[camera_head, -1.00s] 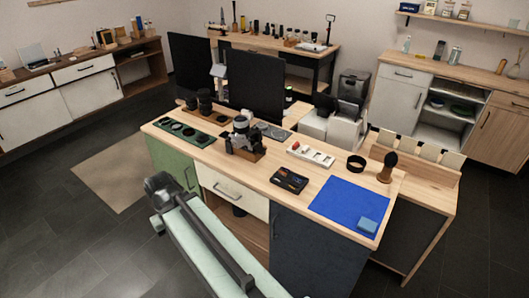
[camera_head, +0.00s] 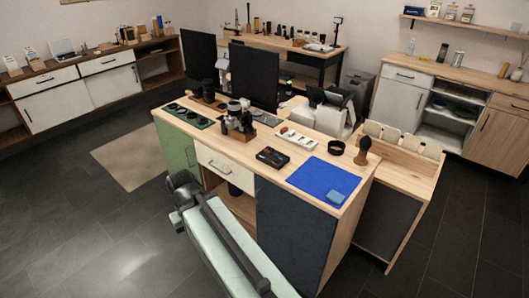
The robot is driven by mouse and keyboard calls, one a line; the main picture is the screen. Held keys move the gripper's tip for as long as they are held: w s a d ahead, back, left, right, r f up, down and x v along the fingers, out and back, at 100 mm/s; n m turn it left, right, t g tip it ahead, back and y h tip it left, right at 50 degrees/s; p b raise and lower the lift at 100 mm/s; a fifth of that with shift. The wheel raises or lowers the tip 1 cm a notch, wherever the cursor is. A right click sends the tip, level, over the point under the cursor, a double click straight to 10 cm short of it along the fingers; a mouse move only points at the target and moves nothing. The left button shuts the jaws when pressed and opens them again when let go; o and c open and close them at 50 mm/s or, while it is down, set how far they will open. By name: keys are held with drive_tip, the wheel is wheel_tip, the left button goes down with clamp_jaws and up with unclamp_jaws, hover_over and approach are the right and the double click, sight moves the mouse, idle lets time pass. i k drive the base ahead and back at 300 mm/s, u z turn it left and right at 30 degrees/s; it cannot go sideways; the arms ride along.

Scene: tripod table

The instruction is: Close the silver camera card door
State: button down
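A silver and black camera (camera_head: 236,120) stands on the wooden top of a workbench (camera_head: 215,143), on a small wooden block. It is small in the picture, and its card door cannot be made out. My folded arm, with a mint link and a dark link, reaches up from the bottom of the picture in front of the bench. It is well short of the camera and apart from it. No gripper fingers can be made out in the picture.
A green tray of round parts (camera_head: 188,116) lies left of the camera. A black tool case (camera_head: 272,157), a white tray (camera_head: 297,139) and a blue mat (camera_head: 325,180) lie to its right. Monitors (camera_head: 254,78) stand behind.

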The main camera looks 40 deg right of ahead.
sight(249, 129)
drive_tip(key=k, duration=0.45)
drive_tip(key=u, duration=0.45)
drive_tip(key=i, duration=1.35)
drive_tip(key=u, duration=0.45)
drive_tip(key=k, duration=0.9)
drive_tip(key=u, duration=0.15)
drive_tip(key=i, duration=0.95)
drive_tip(key=z, duration=0.05)
